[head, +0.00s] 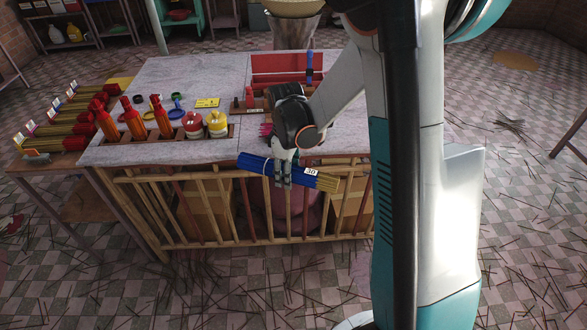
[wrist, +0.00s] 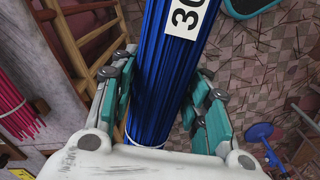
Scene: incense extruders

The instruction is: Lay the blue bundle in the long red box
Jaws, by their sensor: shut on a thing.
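The blue bundle (head: 258,164) is a long sheaf of blue sticks with pale yellowish ends and a white tag reading 30. My gripper (head: 283,182) is shut around its middle and holds it in front of the table's near edge, above the wooden railing. In the wrist view the bundle (wrist: 160,90) runs between the finger pads (wrist: 165,115), its tag near the top. The long red box (head: 285,66) is at the back right of the table, beyond my gripper. My arm hides part of it, and I cannot see its inside clearly.
The grey table top (head: 180,75) has bare room at its back left. Pink sticks (wrist: 15,105) lie left of my gripper. A slatted railing (head: 235,215) stands below.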

